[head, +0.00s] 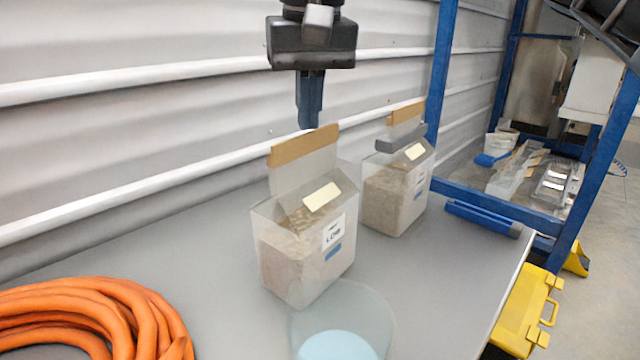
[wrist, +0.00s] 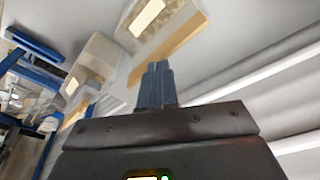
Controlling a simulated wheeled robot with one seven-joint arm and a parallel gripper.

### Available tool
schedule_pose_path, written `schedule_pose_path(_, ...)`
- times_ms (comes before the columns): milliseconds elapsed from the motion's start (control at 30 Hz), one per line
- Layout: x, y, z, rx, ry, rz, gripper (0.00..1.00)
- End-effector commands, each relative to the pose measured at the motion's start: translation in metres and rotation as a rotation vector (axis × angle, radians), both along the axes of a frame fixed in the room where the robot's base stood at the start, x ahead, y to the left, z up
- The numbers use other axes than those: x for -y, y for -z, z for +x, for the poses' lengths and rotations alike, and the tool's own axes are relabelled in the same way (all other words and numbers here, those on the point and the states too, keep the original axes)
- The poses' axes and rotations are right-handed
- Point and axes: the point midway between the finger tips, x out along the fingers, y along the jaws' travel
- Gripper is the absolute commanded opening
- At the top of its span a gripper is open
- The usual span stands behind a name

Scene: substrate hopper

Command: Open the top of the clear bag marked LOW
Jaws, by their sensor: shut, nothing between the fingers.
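The clear bag marked LOW (head: 292,258) stands upright on the grey table, filled with brown, grainy material. Its white label has a blue mark below it. A clear panel with a brown top strip (head: 303,146) rises at its back, and a cream tag (head: 321,196) lies on its sloping upper part. I cannot tell whether its mouth is open. My gripper (head: 310,124) is shut and empty, pointing down just above and behind the brown strip. In the wrist view, the shut fingers (wrist: 154,70) are close to the brown strip (wrist: 170,47).
A second clear bag (head: 392,200) with a grey bar (head: 400,138) across its top stands behind right. A pale blue-bottomed clear container (head: 340,310) is in front. An orange hose (head: 90,315) lies left. A corrugated wall (head: 150,120) is behind; blue posts (head: 441,70) stand right.

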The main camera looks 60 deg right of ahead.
Motion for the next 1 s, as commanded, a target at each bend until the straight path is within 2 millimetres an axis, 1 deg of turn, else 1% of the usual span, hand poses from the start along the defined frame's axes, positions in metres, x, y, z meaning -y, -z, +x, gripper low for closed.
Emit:
schedule_pose_path(467,0.000,-0.002,0.002,0.000,0.000,0.000,0.00)
schedule_pose_path(1000,0.004,-0.002,0.024,0.001,0.000,0.000,0.00)
